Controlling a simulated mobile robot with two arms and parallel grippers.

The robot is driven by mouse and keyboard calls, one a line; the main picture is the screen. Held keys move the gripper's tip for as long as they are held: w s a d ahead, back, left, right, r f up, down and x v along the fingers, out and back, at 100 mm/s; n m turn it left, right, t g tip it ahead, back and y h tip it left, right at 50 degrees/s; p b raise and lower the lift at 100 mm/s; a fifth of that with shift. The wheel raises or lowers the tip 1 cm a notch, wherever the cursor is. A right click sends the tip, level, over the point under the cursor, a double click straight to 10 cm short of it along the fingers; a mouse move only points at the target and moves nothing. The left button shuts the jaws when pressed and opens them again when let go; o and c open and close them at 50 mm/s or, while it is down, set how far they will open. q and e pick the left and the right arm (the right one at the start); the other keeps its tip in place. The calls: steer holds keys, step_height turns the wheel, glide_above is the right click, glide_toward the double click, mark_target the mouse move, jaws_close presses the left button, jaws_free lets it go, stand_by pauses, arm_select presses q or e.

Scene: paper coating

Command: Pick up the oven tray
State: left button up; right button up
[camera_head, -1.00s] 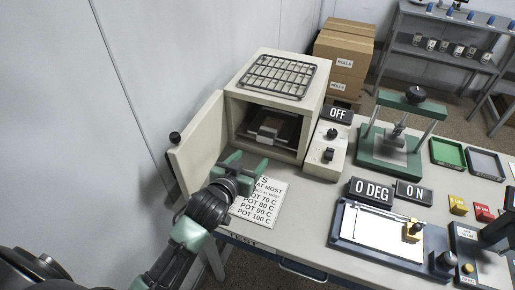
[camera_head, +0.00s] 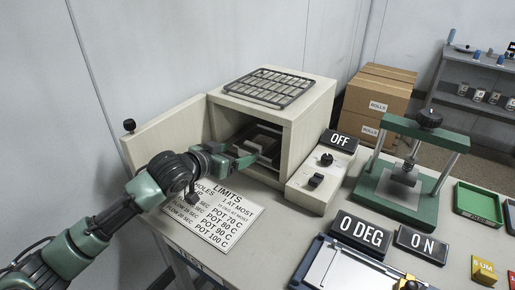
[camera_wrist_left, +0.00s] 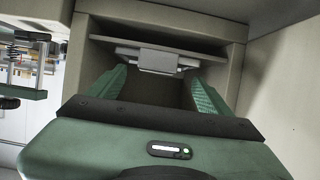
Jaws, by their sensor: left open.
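The oven tray (camera_head: 247,140) is a dark flat tray inside the open beige oven (camera_head: 311,113), with a pale block on it, partly hidden. The left wrist view shows the tray (camera_wrist_left: 205,59) as a thin plate across the cavity, with a grey block-like piece (camera_wrist_left: 146,60) at its middle. My left gripper (camera_head: 240,160) is at the oven mouth, in front of the tray. In the wrist view its green fingers (camera_wrist_left: 157,84) are spread apart with nothing between them, below the grey piece in the picture. My right gripper is not in view.
The oven door (camera_head: 165,138) stands open at the left, beside my left arm. A wire rack (camera_head: 270,86) lies on top of the oven. A switch box (camera_head: 317,178) with an OFF sign (camera_head: 339,143) stands to its right. A limits sheet (camera_head: 215,215) lies in front.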

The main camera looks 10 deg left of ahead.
mark_target(246, 150)
arm_select(q)
steer(key=x, duration=0.4)
steer(key=shift+d+r, duration=0.15)
steer(key=shift+d, duration=0.1)
steer(key=shift+w+d, duration=0.1)
steer(key=shift+w, duration=0.15)
steer(key=shift+w+f, duration=0.15)
steer(key=shift+f, duration=0.15)
jaws_close()
steer(key=shift+r, duration=0.1)
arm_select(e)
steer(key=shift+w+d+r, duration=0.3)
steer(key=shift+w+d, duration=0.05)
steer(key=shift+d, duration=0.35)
